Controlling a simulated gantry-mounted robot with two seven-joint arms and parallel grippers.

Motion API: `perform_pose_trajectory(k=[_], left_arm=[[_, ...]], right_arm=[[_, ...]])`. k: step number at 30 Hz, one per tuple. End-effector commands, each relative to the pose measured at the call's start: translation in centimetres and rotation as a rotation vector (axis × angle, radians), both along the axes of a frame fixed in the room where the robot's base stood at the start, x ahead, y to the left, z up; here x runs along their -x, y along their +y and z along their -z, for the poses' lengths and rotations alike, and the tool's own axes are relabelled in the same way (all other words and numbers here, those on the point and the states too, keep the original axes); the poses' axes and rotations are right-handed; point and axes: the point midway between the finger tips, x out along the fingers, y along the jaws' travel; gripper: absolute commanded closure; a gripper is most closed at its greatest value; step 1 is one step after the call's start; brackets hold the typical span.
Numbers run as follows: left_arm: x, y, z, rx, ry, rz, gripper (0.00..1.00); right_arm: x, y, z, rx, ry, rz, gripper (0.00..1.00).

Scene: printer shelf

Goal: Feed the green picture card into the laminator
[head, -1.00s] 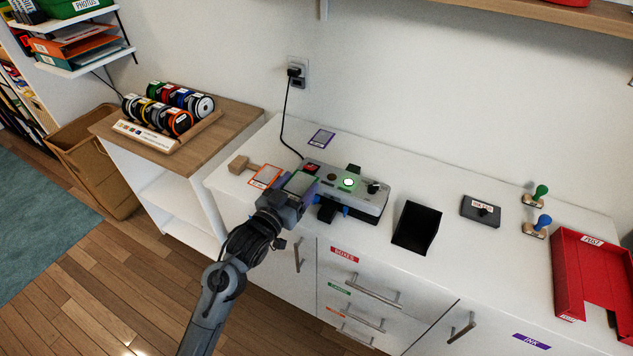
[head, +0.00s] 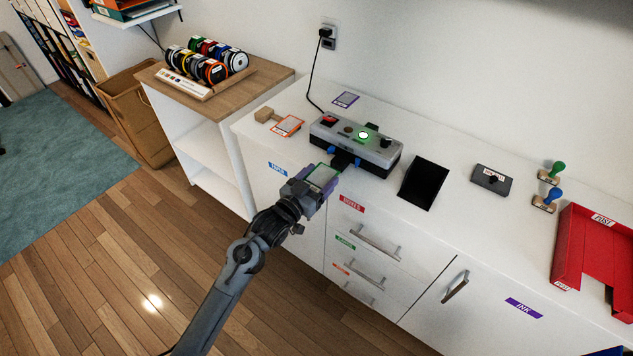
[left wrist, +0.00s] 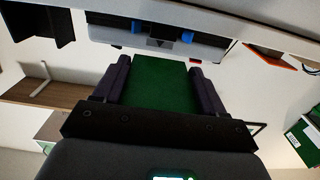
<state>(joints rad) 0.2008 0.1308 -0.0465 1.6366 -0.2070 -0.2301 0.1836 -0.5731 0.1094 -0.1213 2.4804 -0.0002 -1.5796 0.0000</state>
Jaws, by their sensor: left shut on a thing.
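The laminator (head: 355,146) is a grey and black box on the white counter, with a lit green light on top and blue guides at its front. It also shows at the top of the left wrist view (left wrist: 160,35). My left gripper (head: 314,185) is shut on the green picture card (head: 322,176), just in front of the laminator. In the left wrist view the card (left wrist: 160,82) lies between the two fingers, its far edge close to the laminator's front between the blue guides. I cannot tell whether it touches. My right gripper is not in view.
An orange-framed card (head: 288,126) and a wooden block (head: 266,115) lie left of the laminator. A purple-framed card (head: 345,99) lies behind it. A black bin (head: 424,183), a stamp pad (head: 491,180), stamps (head: 551,172) and a red tray (head: 575,245) are to the right.

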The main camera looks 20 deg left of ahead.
Motion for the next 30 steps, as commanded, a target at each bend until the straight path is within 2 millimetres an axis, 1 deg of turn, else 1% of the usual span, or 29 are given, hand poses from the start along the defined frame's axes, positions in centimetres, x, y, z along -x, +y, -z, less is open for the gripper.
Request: perform_pose_trajectory(k=[1,3,12,14,21,30], left_arm=[[-0.4,-0.1,0.4,0.001,-0.003,0.000,0.52],[-0.9,-0.2,0.5,0.001,-0.004,0.000,0.52],[-3.1,-0.7,1.2,0.001,-0.003,0.000,0.52],[-3.6,-0.8,0.8,0.001,-0.003,0.000,0.52],[-5.3,-1.2,1.0,0.001,-0.001,-0.001,0.52],[-6.6,-1.5,1.1,0.000,-0.002,0.000,0.52]], right_arm=[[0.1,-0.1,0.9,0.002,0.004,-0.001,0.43],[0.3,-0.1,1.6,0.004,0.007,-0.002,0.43],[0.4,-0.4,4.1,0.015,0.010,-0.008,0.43],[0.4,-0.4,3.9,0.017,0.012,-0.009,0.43],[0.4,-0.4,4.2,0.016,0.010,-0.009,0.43],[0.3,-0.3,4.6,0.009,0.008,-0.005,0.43]])
